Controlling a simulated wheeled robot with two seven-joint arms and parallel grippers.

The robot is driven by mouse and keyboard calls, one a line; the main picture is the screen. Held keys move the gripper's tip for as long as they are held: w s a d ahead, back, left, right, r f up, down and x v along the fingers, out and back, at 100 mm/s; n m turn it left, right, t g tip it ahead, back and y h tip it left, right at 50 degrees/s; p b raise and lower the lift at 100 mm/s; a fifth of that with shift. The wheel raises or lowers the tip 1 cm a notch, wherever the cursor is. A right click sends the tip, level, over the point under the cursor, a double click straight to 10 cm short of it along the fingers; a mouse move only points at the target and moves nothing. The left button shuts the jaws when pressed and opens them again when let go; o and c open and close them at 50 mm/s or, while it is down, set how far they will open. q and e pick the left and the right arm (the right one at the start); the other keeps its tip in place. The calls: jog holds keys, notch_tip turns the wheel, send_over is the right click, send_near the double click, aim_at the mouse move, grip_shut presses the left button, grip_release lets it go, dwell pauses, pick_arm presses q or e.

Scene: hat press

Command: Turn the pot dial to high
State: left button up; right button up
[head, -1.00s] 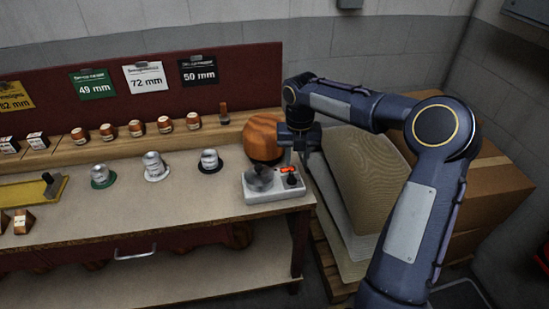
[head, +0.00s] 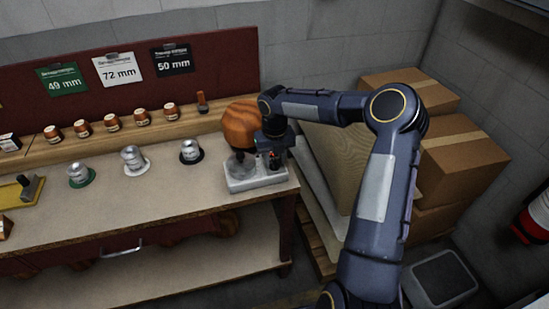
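The pot unit is a pale grey base (head: 240,185) at the right end of the workbench, with a small metal pot (head: 240,165) on its left side. My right gripper (head: 272,162) points down over the right side of the base, where the dial sits. The gripper covers the dial and most of the lit display, so the dial's setting is hidden. The fingers are small and dark here, and I cannot tell whether they are closed on the dial. My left gripper is not in view.
A large orange-brown wooden hat block (head: 241,124) stands right behind the pot unit. Several metal pieces on round bases, such as the black-based one (head: 190,151), stand to the left. Cardboard boxes (head: 455,155) and stacked sheets (head: 340,150) lie to the right of the bench (head: 150,205).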

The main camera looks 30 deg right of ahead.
jog(key=shift+c, duration=0.2)
grip_shut()
